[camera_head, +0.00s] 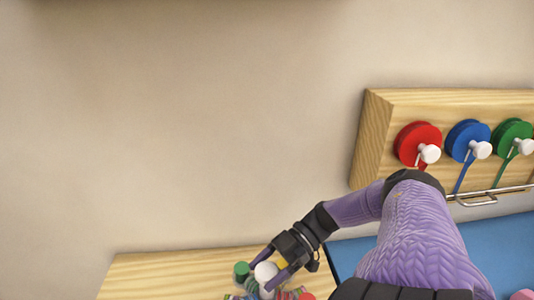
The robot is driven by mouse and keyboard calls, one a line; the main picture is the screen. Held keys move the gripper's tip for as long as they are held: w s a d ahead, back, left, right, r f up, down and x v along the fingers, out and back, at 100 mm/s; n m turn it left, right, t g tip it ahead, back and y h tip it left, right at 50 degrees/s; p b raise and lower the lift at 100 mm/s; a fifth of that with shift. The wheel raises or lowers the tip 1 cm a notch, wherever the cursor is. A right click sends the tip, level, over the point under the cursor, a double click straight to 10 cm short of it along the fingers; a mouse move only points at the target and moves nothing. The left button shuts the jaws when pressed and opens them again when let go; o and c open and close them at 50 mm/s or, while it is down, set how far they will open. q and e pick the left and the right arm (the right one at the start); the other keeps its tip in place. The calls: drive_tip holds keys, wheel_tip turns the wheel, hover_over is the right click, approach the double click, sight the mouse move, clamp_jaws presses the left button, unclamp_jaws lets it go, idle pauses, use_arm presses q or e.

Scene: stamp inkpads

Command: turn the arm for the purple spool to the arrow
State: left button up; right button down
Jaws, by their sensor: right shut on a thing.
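My right gripper (267,272) is at the bottom centre, its fingers closed around a white rounded knob (266,270) above a light wooden board. Coloured pieces crowd around the knob, and the picture's lower edge cuts them off, so what the knob belongs to is unclear. I cannot make out a purple spool or an arrow. My left gripper is out of view.
A wooden rack (376,150) at the right carries red (408,139), blue (463,132) and green (509,132) spools with white knobs. A metal bar (490,195) runs below them. A green cylinder (241,270) stands beside my gripper. A blue surface (345,252) lies right of the wooden board (150,275).

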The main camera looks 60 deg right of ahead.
drive_tip(key=shift+f, duration=0.1)
idle(0.3)
unclamp_jaws()
drive_tip(key=v, duration=0.7)
drive_tip(key=shift+d+r, duration=0.15)
drive_tip(key=shift+r, duration=0.05)
